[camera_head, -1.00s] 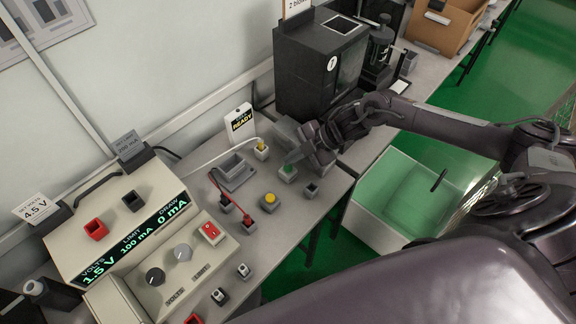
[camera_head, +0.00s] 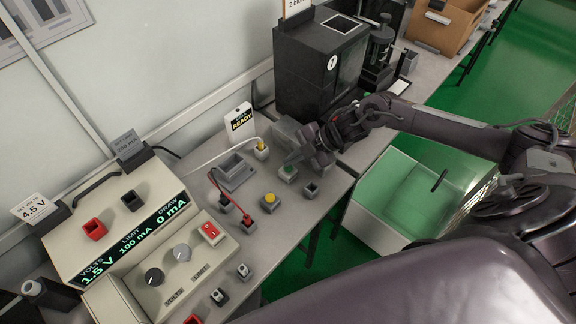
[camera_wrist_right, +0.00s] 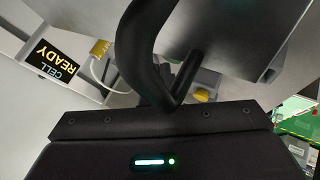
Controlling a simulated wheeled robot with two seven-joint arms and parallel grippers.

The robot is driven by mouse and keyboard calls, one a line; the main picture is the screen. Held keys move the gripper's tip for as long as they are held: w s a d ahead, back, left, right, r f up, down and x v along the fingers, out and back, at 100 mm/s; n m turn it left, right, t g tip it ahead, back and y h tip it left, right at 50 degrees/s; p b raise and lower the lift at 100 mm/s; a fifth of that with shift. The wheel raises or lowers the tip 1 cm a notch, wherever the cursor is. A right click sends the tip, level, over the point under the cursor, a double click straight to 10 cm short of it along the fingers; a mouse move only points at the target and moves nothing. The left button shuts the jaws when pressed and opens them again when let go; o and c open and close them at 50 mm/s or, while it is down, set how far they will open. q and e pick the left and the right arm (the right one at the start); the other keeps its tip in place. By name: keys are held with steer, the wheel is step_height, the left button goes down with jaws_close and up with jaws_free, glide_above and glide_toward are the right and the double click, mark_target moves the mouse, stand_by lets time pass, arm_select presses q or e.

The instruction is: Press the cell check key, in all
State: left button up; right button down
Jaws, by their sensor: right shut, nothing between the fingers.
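A small grey block with a green key top (camera_head: 288,172) stands on the bench. A similar block with a round yellow top (camera_head: 270,200) stands nearer the front; I cannot read labels on either. My right gripper (camera_head: 293,160) is shut and empty, its tips right at the green key's back edge. Whether they touch it I cannot tell. A card reading CELL READY (camera_wrist_right: 55,62) is in the right wrist view; it also stands behind the keys in the head view (camera_head: 239,122). My left gripper is not in view.
A power supply (camera_head: 120,225) showing 1.5 V, 100 mA and 0 mA fills the left. A red lead (camera_head: 226,190) runs to small sockets. A grey open holder (camera_head: 233,172) sits left of the gripper. A black box machine (camera_head: 300,85) stands behind; a clear bin (camera_head: 385,225) is right.

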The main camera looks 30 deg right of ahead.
steer(key=shift+f+b, duration=0.35)
steer(key=shift+f, duration=0.15)
stand_by(0.4)
steer(key=shift+r, duration=0.15)
steer(key=shift+r+p, duration=0.75)
steer(key=shift+p, duration=0.05)
step_height(320, 180, up, 5)
steer(key=p, duration=0.4)
stand_by(0.4)
stand_by(0.4)
